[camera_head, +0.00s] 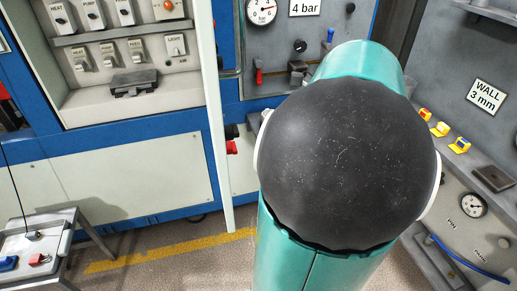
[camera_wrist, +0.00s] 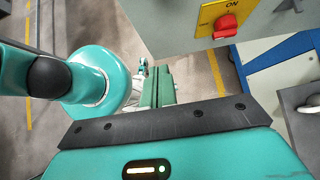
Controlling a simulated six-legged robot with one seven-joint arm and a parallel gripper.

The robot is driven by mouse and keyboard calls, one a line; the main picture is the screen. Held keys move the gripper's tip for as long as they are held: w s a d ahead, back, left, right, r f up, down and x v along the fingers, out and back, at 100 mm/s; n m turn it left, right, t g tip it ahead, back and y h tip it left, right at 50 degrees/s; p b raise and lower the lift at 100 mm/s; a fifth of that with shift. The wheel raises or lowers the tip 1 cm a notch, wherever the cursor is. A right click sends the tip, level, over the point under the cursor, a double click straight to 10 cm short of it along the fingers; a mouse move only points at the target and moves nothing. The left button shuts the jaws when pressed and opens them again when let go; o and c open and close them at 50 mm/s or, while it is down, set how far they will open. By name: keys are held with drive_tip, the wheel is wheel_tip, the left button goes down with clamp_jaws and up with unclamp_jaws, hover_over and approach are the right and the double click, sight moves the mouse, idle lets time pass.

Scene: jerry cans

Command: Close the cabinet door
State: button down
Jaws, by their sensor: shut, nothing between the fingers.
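The cabinet door (camera_head: 216,120) is a pale panel seen nearly edge-on in the head view. It stands open, out from the blue-framed cabinet (camera_head: 135,137), whose shelves with switches show to its left. My gripper (camera_wrist: 158,75) shows in the wrist view with its green fingers together and nothing between them. In the head view my arm's dark joint and teal links hide the gripper. I cannot tell which panel in the wrist view, if any, is the door, nor whether the gripper touches it.
A small metal table (camera_head: 65,225) stands at lower left. A grey panel (camera_head: 465,100) with valves and a gauge is at right. In the wrist view a red switch (camera_wrist: 224,25) on a yellow plate is close by. Floor with a yellow line (camera_head: 170,250) is open below the cabinet.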

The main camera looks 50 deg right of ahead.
drive_tip(key=w+a+f, duration=0.6)
drive_tip(key=a, duration=0.2)
drive_tip(key=shift+a, duration=0.15)
